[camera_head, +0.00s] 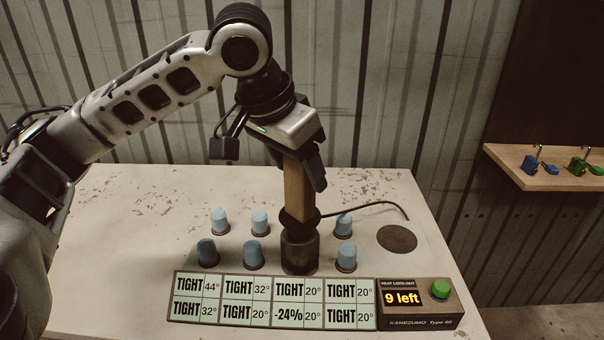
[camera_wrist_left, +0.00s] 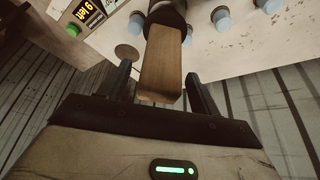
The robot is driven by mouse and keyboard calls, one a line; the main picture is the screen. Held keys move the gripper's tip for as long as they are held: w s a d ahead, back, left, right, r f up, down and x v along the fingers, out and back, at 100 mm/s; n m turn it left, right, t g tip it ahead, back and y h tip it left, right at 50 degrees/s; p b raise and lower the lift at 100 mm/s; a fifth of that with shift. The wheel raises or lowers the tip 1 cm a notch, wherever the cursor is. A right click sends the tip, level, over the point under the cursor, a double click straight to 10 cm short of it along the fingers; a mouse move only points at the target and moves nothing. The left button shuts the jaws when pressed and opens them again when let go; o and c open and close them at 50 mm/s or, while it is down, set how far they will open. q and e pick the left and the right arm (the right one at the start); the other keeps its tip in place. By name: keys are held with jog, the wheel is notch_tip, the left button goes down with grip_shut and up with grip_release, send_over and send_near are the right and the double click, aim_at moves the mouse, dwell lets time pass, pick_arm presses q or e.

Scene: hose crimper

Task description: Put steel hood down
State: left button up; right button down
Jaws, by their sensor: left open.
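The steel hood (camera_head: 300,248) is a dark upright cylinder with a wooden handle (camera_head: 295,190) on top. It stands on the pale bench among the light blue caps. My left gripper (camera_head: 302,174) is above it, pointing down, with the handle's upper end between its fingers. In the left wrist view the fingers (camera_wrist_left: 162,88) are apart on either side of the wooden handle (camera_wrist_left: 160,62), with gaps showing. The dark hood (camera_wrist_left: 168,14) shows beyond the handle. What is under the hood is hidden. My right gripper is not in view.
Several blue caps (camera_head: 253,254) surround the hood closely. A label panel (camera_head: 272,301) and a display box (camera_head: 420,303) with a green button, reading "9 left", are in front. A thin dark curved rod (camera_head: 365,206) lies behind. A dark round disc (camera_head: 397,239) is at right.

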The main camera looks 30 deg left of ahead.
pick_arm(q)
jog(key=p+v, duration=0.1)
jog(key=v, duration=0.8)
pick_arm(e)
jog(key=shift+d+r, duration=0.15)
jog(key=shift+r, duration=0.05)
pick_arm(q)
jog(key=shift+s+f, duration=0.1)
